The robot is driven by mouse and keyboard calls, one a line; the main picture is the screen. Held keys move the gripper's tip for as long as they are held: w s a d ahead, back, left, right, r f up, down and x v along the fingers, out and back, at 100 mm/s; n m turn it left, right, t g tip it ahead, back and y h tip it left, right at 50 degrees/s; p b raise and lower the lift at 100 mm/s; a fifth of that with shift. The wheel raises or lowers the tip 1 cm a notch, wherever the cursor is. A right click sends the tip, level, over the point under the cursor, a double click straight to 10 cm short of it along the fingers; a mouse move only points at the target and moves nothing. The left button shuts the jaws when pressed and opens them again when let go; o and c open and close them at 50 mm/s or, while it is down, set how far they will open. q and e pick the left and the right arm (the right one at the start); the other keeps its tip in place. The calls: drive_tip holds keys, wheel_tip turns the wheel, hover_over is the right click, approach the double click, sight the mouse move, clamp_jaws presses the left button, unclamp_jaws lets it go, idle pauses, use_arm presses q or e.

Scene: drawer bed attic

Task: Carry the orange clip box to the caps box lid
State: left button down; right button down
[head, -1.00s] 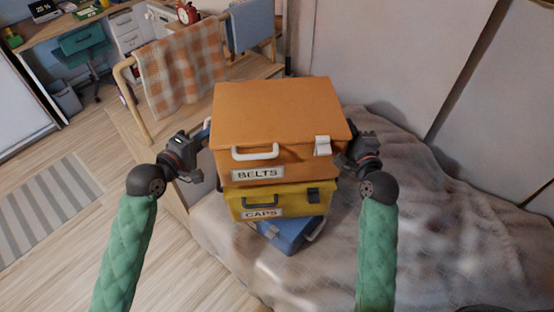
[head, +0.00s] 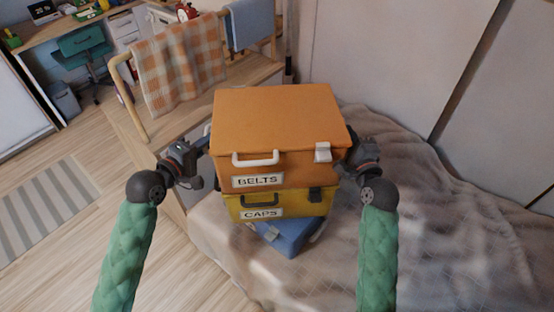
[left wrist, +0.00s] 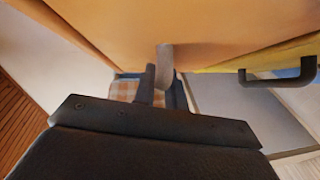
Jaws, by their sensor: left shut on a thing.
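The orange clip box (head: 275,120), labelled BELTS, has a pale front handle and white clip. It is level, directly above the yellow caps box (head: 232,205). Its bottom edge appears close to or touching the caps lid, which is mostly hidden; I cannot tell whether it rests there. My left gripper (head: 203,142) is at the box's left side. In the left wrist view its fingers (left wrist: 164,88) are shut on a pale side handle (left wrist: 165,66) of the orange box. My right gripper (head: 352,152) is at the right side, its fingertips hidden by the box.
A blue box (head: 290,238) sits under the caps box on the rumpled bed cover (head: 420,230). A wooden rail (head: 128,95) with a checked blanket (head: 180,65) and a blue cloth (head: 250,25) stands behind left. Wood floor lies open at left.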

use_arm(q)
drive_tip(key=shift+f, duration=0.25)
use_arm(e)
drive_tip(key=shift+f, duration=0.25)
use_arm(q)
drive_tip(key=c, duration=1.5)
unclamp_jaws()
use_arm(e)
drive_tip(key=c, duration=1.5)
unclamp_jaws()
use_arm(q)
drive_tip(key=o, duration=0.8)
use_arm(e)
drive_tip(key=shift+o, duration=0.2)
use_arm(q)
drive_tip(key=shift+o, duration=0.2)
drive_tip(key=shift+s, duration=0.15)
drive_tip(key=v, duration=1.2)
use_arm(e)
drive_tip(key=o, duration=0.8)
